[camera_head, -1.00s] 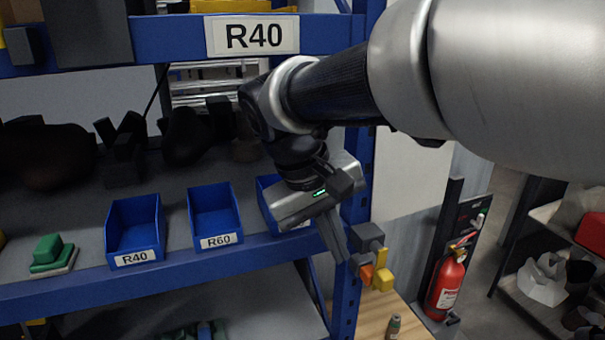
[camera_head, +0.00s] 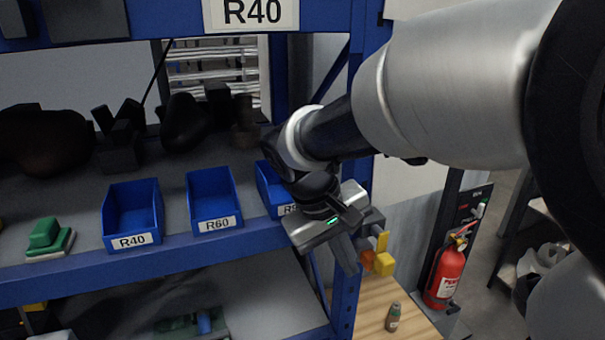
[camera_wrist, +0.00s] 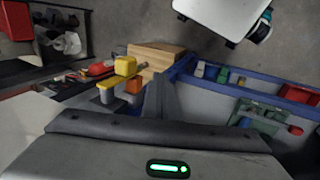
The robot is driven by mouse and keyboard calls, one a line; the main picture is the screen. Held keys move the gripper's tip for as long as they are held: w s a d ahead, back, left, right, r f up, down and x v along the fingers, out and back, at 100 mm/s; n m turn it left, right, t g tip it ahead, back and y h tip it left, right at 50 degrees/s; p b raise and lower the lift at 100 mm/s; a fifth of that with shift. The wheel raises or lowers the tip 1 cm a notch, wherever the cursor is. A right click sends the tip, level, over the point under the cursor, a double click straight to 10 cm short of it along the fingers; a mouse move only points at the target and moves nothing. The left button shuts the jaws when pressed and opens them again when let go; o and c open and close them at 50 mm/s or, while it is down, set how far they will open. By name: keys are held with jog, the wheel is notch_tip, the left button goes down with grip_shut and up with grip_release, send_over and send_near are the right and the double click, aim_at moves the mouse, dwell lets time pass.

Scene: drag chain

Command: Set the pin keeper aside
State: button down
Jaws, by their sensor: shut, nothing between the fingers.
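My gripper (camera_head: 349,268) is shut and empty, pointing down in front of the blue rack post. In the wrist view its closed fingers (camera_wrist: 162,98) show as a grey wedge. Just right of it in the head view is a small group of blocks: a yellow block (camera_head: 384,264), an orange block (camera_head: 367,260) and a grey block (camera_head: 373,220). The wrist view shows the yellow block (camera_wrist: 125,65) and orange block (camera_wrist: 134,86) left of the fingers, apart from them. I cannot tell which of these parts is the pin keeper.
A wooden table top (camera_head: 372,305) below carries a small bottle (camera_head: 393,317). Blue bins labelled R40 (camera_head: 132,220) and R60 (camera_head: 213,205) stand on the rack shelf. The rack post (camera_head: 347,295) is close beside the gripper. A fire extinguisher (camera_head: 445,277) stands at right.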

aim_at(381, 255)
jog(key=d, duration=0.1)
jog(key=w+d, duration=0.1)
jog(key=d, duration=0.2)
jog(key=shift+w+d+f, duration=0.1)
jog(key=shift+w+f, duration=0.05)
jog(key=shift+f, duration=0.25)
